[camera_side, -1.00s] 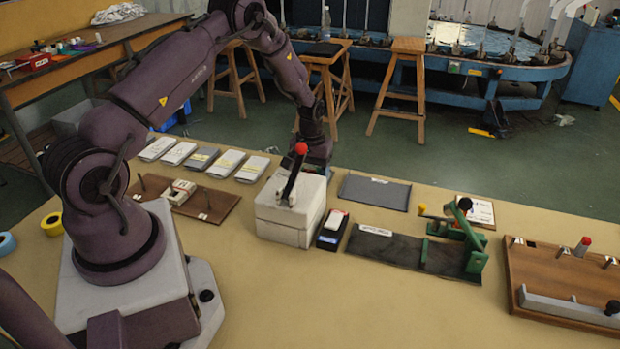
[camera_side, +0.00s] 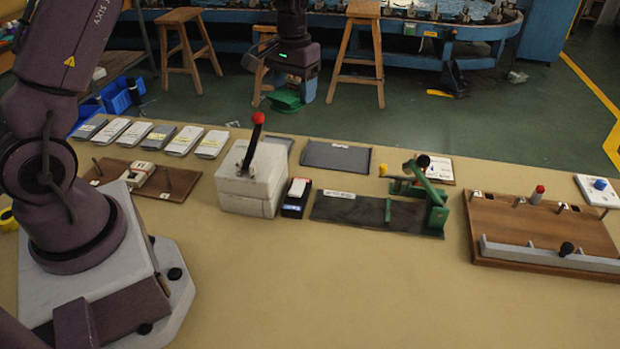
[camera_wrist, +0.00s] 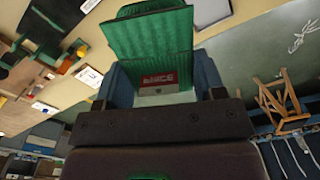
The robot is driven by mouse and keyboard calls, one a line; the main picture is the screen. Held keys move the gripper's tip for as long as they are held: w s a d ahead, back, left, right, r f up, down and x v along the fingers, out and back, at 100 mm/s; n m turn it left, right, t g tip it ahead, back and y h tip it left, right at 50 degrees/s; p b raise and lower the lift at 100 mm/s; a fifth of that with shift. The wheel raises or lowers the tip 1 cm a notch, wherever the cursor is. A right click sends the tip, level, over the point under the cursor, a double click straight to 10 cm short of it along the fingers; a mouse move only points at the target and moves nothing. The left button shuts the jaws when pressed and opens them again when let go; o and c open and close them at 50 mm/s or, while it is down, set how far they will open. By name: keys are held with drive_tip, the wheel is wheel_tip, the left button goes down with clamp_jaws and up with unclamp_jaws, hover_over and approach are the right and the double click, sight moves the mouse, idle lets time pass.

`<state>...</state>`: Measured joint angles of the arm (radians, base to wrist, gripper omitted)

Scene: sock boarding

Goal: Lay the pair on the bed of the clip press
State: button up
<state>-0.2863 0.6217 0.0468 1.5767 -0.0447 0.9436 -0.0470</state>
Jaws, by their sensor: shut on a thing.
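My gripper (camera_side: 291,82) is raised beyond the far edge of the table, above the floor. It is shut on a green ribbed sock pair (camera_side: 287,101), which hangs below the fingers. In the wrist view the folded pair (camera_wrist: 150,40) sticks out between the two blue-grey fingers, with a red and white label (camera_wrist: 160,80) on it; its print is too small to read. The clip press, with a green metal frame and lever (camera_side: 436,203), stands right of the middle of the table. Its dark flat bed (camera_side: 345,210) is bare except for a white label, well away from my gripper.
A white box (camera_side: 250,180) with a red-knobbed lever stands left of the press, beside a small black block (camera_side: 296,199). A grey mat (camera_side: 337,156) lies behind. Several labelled packs (camera_side: 185,140) line the far left. A wooden fixture (camera_side: 540,225) is at right. The front table is clear.

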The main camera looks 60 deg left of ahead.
drive_tip(key=s+d+r+m, duration=0.3)
drive_tip(key=d+r+m, duration=0.5)
drive_tip(key=d+r, duration=0.6)
drive_tip(key=s+d+f+m, duration=0.3)
drive_tip(key=s+f, duration=0.5)
drive_tip(key=f, duration=0.2)
drive_tip(key=s+d+f+m, duration=0.2)
drive_tip(key=s+d+f, duration=0.2)
drive_tip(key=s+f, duration=0.45)
hover_over(342, 247)
drive_tip(key=s, duration=0.1)
drive_tip(key=shift+m, duration=0.3)
wheel_tip(342, 247, down, 9)
drive_tip(key=shift+s+a+f, duration=0.15)
drive_tip(key=shift+w+f, duration=0.45)
drive_tip(key=shift+f, duration=0.05)
drive_tip(key=shift+w+f, duration=0.15)
drive_tip(key=shift+f, duration=1.55)
